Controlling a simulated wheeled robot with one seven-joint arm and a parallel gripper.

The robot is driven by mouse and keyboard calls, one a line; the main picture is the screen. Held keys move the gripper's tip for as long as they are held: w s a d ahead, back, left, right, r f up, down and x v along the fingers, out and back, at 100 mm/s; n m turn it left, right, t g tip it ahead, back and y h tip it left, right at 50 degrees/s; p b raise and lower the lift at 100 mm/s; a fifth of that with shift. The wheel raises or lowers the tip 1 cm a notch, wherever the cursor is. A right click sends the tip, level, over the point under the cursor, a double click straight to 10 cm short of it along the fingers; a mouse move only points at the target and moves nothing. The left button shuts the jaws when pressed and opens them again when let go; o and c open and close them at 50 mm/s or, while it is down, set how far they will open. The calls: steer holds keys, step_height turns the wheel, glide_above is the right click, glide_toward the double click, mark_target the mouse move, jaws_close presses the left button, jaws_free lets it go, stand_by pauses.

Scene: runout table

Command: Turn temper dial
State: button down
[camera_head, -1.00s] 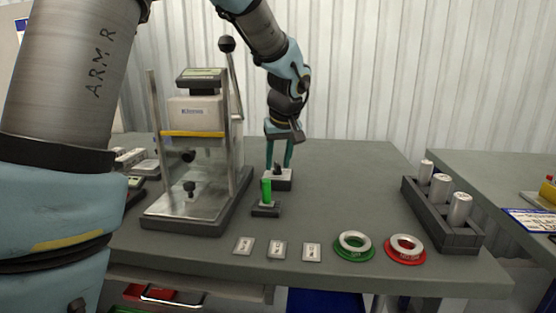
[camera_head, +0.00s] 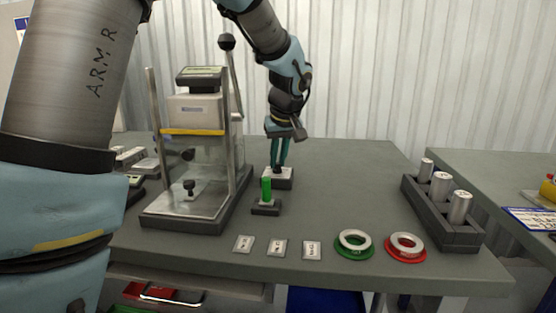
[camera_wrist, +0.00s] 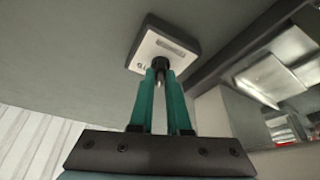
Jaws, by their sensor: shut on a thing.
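The temper dial is a dark knob (camera_wrist: 159,63) on a small box with a pale top (camera_wrist: 147,48), seen upside down in the wrist view. In the head view the box (camera_head: 284,184) stands on the table behind the green-handled piece. My gripper (camera_wrist: 160,77) has its two teal fingers closed on the knob from either side. In the head view my gripper (camera_head: 280,164) points straight down onto the box, and its fingers hide most of the knob.
A press-like machine (camera_head: 195,150) with clear panels stands left of the box. A green-handled piece (camera_head: 266,192) stands just in front. Small plates (camera_head: 277,247), a green ring (camera_head: 354,245), a red ring (camera_head: 405,248) and a rack of cylinders (camera_head: 440,215) lie nearer or right.

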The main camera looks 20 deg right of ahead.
steer(key=shift+d+f+n+y+b, duration=0.2)
steer(key=shift+n+y+b, duration=0.2)
steer(key=shift+n+b, duration=0.55)
steer(key=shift+a+r+n+y, duration=0.15)
steer(key=shift+n+y, duration=0.25)
steer(key=shift+n, duration=0.65)
steer(key=c, duration=0.9)
jaws_free()
steer(key=shift+r, duration=0.15)
steer(key=v, duration=1)
steer(key=shift+s+r+b, duration=0.1)
steer(key=shift+r+b, duration=0.2)
